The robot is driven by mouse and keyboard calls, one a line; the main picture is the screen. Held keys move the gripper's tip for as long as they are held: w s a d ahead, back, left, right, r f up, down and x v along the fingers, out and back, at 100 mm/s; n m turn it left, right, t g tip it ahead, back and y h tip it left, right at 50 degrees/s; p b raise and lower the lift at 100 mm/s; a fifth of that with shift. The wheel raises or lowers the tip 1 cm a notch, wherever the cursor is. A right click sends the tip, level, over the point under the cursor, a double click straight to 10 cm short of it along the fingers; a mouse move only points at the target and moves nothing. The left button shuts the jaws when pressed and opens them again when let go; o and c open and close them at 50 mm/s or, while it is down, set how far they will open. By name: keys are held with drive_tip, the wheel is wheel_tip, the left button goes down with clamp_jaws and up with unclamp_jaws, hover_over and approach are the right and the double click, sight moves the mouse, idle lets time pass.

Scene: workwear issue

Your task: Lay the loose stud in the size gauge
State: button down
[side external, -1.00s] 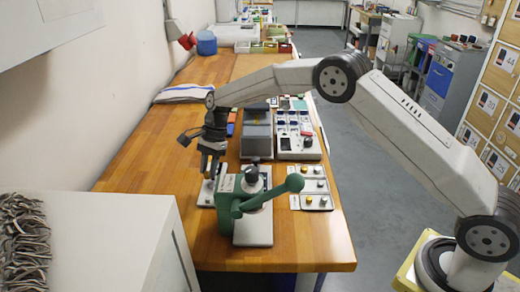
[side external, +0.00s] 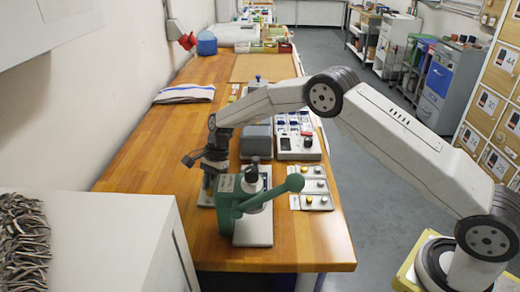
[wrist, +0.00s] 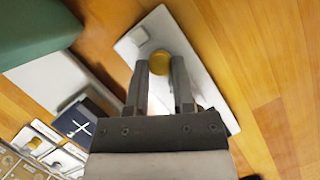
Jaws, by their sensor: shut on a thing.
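My gripper (wrist: 160,72) is shut on the brass-coloured stud (wrist: 160,62), which shows round between the fingertips in the wrist view. Both are over a pale grey-white plate (wrist: 203,73), which looks like the size gauge, with a small pale recess or block (wrist: 139,36) beside the stud. Whether the stud touches the plate I cannot tell. In the side view my gripper (side external: 208,187) is low over the table, just left of the green press, and the stud is not clearly visible there.
The green hand press (side external: 228,203) with its lever stands close to the right of my gripper. Compartment trays (side external: 316,188) with studs lie further right, and a grey box (side external: 257,141) stands behind. The wooden table (side external: 140,165) is clear to the left.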

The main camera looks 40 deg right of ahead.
drive_tip(key=shift+f, duration=0.1)
drive_tip(key=shift+c, duration=2.4)
unclamp_jaws()
drive_tip(key=v, duration=1.2)
drive_tip(key=shift+d, duration=0.1)
